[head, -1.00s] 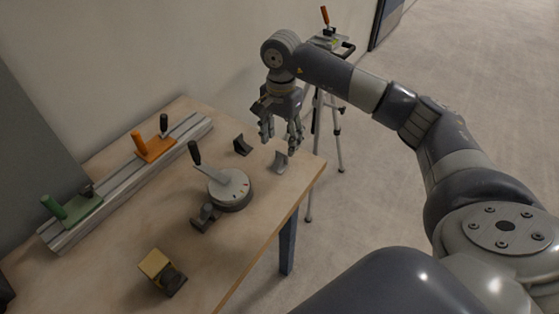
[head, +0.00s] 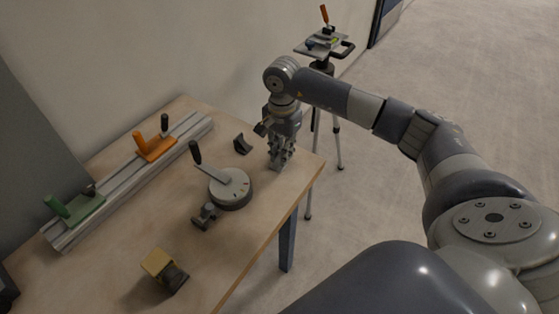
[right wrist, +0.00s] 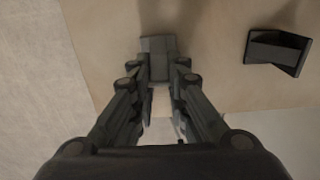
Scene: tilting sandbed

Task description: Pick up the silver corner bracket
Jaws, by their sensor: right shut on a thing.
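The silver corner bracket (right wrist: 157,46) stands on the wooden table near its right corner. In the right wrist view it is between my right fingertips, with its upper part showing beyond them. In the head view my right gripper (head: 281,160) points down at the bracket's place and hides most or all of it. The right gripper (right wrist: 158,68) is shut on the bracket, fingers on both sides of it. I cannot see clear space under the bracket. My left gripper is not in view.
A dark corner bracket (head: 242,144) is left of my gripper; it also shows in the right wrist view (right wrist: 276,50). A round dial with a lever (head: 230,190), a dark clamp (head: 204,217), a yellow-and-black block (head: 163,270) and a rail (head: 120,190) share the table. A tripod (head: 340,135) stands behind.

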